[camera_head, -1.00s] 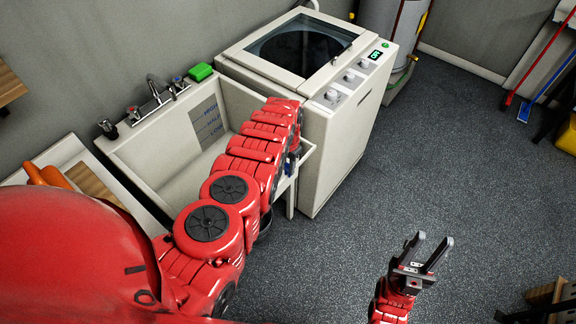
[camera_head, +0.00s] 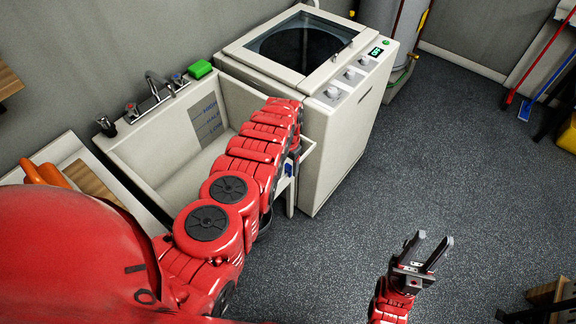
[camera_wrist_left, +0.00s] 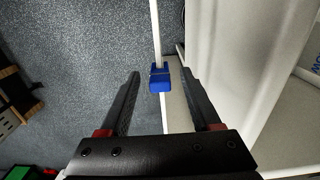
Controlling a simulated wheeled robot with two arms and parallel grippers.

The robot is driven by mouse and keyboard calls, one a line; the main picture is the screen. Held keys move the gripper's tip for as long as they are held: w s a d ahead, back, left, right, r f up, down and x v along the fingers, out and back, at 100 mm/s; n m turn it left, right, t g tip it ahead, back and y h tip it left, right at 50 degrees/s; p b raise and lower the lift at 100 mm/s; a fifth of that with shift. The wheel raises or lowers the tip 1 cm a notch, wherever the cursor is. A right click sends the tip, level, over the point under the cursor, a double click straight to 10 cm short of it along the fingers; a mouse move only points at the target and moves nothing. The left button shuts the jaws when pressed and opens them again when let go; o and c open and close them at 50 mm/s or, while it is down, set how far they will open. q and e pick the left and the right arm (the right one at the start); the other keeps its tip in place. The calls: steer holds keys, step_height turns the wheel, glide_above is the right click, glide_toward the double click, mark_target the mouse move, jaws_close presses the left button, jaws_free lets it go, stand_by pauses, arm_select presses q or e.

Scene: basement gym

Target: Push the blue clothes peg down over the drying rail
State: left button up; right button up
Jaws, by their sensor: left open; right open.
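The blue clothes peg (camera_wrist_left: 160,80) shows in the left wrist view, at the end of a thin white rail (camera_wrist_left: 156,32) that runs up to the top edge. My left gripper (camera_wrist_left: 159,73) is open, with one finger on each side of the peg and a gap to both. Whether the peg sits over the rail or only against it, I cannot tell. In the head view, a small blue patch (camera_head: 288,167) shows beside my left arm, whose gripper is hidden behind the arm. My right gripper (camera_head: 433,238) is open and empty over the floor.
A white sink (camera_head: 150,160) with a tap stands left of the washing machine (camera_head: 345,125). A green block (camera_head: 200,69) lies on the sink's back edge. Orange items (camera_head: 45,173) lie on the left counter. The speckled floor is clear in the middle.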

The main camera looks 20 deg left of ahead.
arm_select(q)
steer(key=shift+r, duration=0.1)
steer(key=shift+w+r, duration=0.15)
steer(key=shift+r, duration=0.45)
step_height(320, 180, up, 16)
steer(key=p, duration=0.2)
steer(key=shift+p, duration=0.4)
